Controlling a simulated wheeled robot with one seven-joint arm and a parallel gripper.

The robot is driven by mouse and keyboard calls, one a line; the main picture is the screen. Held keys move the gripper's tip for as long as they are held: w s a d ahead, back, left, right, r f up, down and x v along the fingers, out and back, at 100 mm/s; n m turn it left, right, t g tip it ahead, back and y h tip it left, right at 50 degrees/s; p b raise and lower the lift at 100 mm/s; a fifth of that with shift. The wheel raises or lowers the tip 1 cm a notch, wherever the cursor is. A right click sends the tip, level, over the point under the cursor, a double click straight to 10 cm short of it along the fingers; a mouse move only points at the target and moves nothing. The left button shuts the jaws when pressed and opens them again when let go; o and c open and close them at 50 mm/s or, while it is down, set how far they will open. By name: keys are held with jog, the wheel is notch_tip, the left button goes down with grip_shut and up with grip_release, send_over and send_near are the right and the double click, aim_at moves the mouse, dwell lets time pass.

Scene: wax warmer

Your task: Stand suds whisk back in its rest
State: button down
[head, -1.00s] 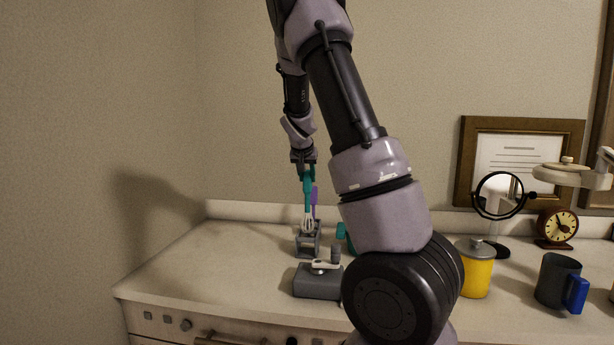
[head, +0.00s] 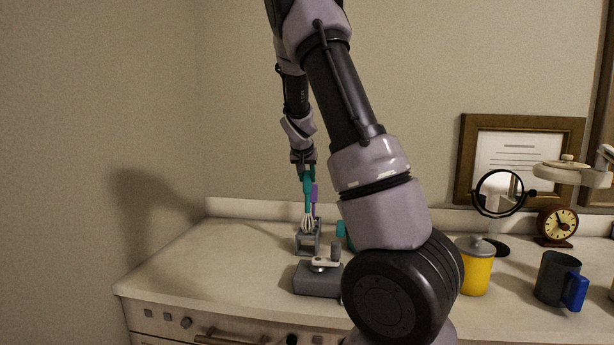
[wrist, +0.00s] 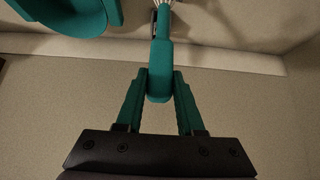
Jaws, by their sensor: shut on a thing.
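The suds whisk has a teal handle (wrist: 160,70) and pale wire loops (head: 308,222). My gripper (wrist: 158,84) has teal fingers and is shut on the top of the handle. In the head view my gripper (head: 308,172) is above the back left of the counter, and the whisk hangs upright with its loops down. The loops are at the top of a small grey stand (head: 303,240), which looks like the rest. I cannot tell whether they are inside it or just in front of or above it.
A purple upright thing (head: 315,195) stands close behind the whisk. A grey box with a lever (head: 317,281) is in front of the stand. A teal item (head: 341,230) is to its right, partly behind my arm. The counter (head: 220,265) is clear to the left.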

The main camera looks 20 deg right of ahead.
aim_at(307, 194)
jog(key=shift+f, duration=3.4)
dwell(0.8)
jog(key=shift+c, duration=2.2)
grip_release()
jog(key=shift+a+r, duration=0.1)
jog(key=shift+r, duration=0.05)
jog(key=shift+v, duration=3.9)
